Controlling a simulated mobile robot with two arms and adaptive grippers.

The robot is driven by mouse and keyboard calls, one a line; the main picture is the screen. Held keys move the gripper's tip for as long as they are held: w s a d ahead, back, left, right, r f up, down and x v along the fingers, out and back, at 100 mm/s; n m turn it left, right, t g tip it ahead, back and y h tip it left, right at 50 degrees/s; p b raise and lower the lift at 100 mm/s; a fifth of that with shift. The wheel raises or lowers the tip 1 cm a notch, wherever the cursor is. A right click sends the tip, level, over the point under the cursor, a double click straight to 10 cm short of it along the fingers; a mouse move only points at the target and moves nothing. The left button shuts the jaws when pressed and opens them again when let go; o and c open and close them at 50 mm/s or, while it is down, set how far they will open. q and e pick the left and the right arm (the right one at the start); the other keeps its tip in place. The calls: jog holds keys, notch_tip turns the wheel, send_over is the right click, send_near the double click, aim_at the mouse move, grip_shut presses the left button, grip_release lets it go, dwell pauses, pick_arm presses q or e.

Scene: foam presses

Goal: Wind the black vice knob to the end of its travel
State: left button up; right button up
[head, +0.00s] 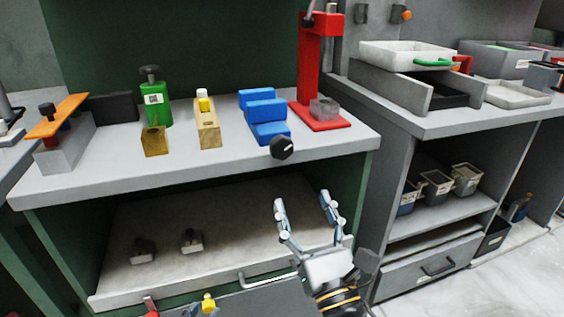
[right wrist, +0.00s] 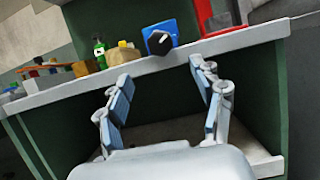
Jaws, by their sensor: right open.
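The blue vice (head: 264,118) stands on the grey bench near its front edge. Its round black knob (head: 282,147) sticks out over the front edge, with a white mark on its face. The knob also shows in the right wrist view (right wrist: 158,42), upper middle, in front of the blue body. My right gripper (head: 308,203) is open and empty, in front of the bench and below the knob, apart from it. In the right wrist view its two fingers (right wrist: 163,95) stand wide apart, with the knob beyond and above them. My left gripper is not in view.
A red press (head: 318,70) stands right of the vice. A wooden block with a yellow top (head: 207,120) and a green bottle-like item (head: 154,105) stand left. Below the bench top is an open shelf (head: 215,215) with two small items. A handle (head: 268,280) lies near my gripper.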

send_near(283, 152)
jog(key=w+r, duration=0.1)
jog(key=w, duration=0.2)
jog(key=x, duration=0.4)
jog(key=a+x, duration=0.1)
jog(key=x, duration=0.2)
jog(key=shift+s+b, duration=0.15)
jog(key=shift+b, duration=0.25)
jog(key=shift+w+a+r, duration=0.1)
jog(key=shift+w+r, duration=0.1)
jog(key=shift+w, duration=0.2)
pick_arm(q)
jog(key=r, duration=0.1)
jog(key=w+r+t, duration=0.1)
jog(key=d+r+t, duration=0.1)
jog(key=shift+w+r+h, duration=0.35)
jog(key=shift+h, duration=0.05)
pick_arm(e)
jog(key=c, duration=1.1)
jog(key=shift+m+h, duration=0.6)
jog(key=shift+m, duration=0.5)
jog(key=shift+c, duration=0.2)
pick_arm(q)
jog(key=shift+s+a+f+g+y, duration=0.15)
jog(key=shift+s+f+g, duration=0.15)
jog(key=shift+f, duration=0.3)
jog(key=shift+s+a+f+g+y, duration=0.1)
jog(key=shift+s+f+g+y, duration=0.05)
jog(key=shift+f+g, duration=0.35)
